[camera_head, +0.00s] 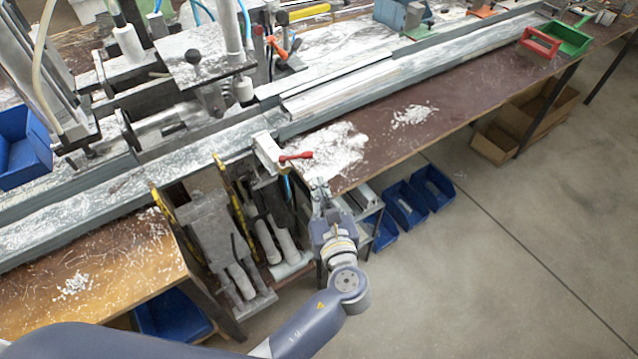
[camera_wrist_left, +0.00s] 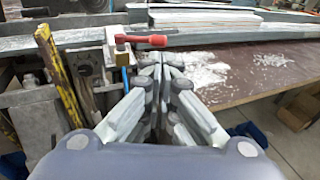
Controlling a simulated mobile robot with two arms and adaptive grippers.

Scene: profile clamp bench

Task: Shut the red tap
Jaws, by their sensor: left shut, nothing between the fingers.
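The red tap (camera_head: 295,156) is a small red lever on a pale block (camera_head: 266,150) at the front edge of the bench. In the left wrist view the red lever (camera_wrist_left: 145,40) lies roughly level, pointing right from its mount, just beyond my fingertips. My left gripper (camera_head: 319,184) is just below and to the right of the lever in the head view. It is shut and empty, and its fingertips (camera_wrist_left: 159,58) meet in the left wrist view. It looks apart from the lever, though the exact gap is hard to tell. My right gripper is not in view.
White chips lie on the brown bench top (camera_head: 440,130) beside the tap. Yellow-edged machine parts (camera_head: 230,200) stand left of my gripper. Blue bins (camera_head: 405,203) sit below the bench to the right. The floor (camera_head: 500,240) at right is clear.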

